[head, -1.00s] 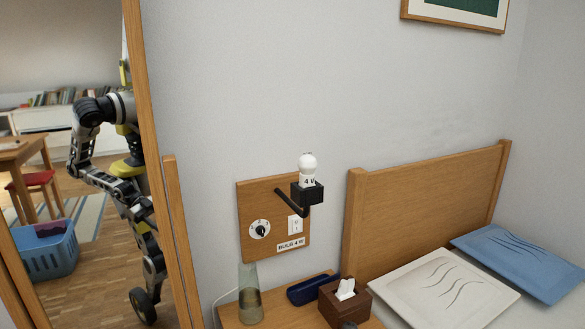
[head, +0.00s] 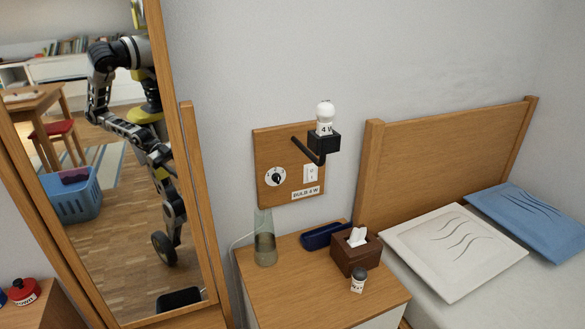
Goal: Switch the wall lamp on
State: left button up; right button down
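The wall lamp is a wooden panel (head: 262,160) on the wall above the nightstand. A black arm and socket (head: 322,144) hold a white bulb (head: 325,111) marked "4 W", upright. The bulb shows no visible glow. The panel carries a round dial with a black knob (head: 276,177), a white switch (head: 311,173) to its right, and a "BULB" label (head: 306,193) whose number is hard to read. The switch's position is too small to tell. Neither of my grippers shows directly; a mirror on the left reflects my body and an arm.
The nightstand (head: 277,288) holds a glass vase (head: 264,248), a blue case (head: 325,236), a brown tissue box (head: 353,258) and a small labelled jar (head: 358,281). The mirror frame (head: 197,200) stands left of the panel. A bed with a wooden headboard (head: 450,150) is on the right.

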aim_at(311, 171)
jog(key=k, duration=0.5)
jog(key=z, duration=1.1)
jog(key=i, duration=0.85)
jog(key=u, duration=2.05)
jog(key=i, duration=0.5)
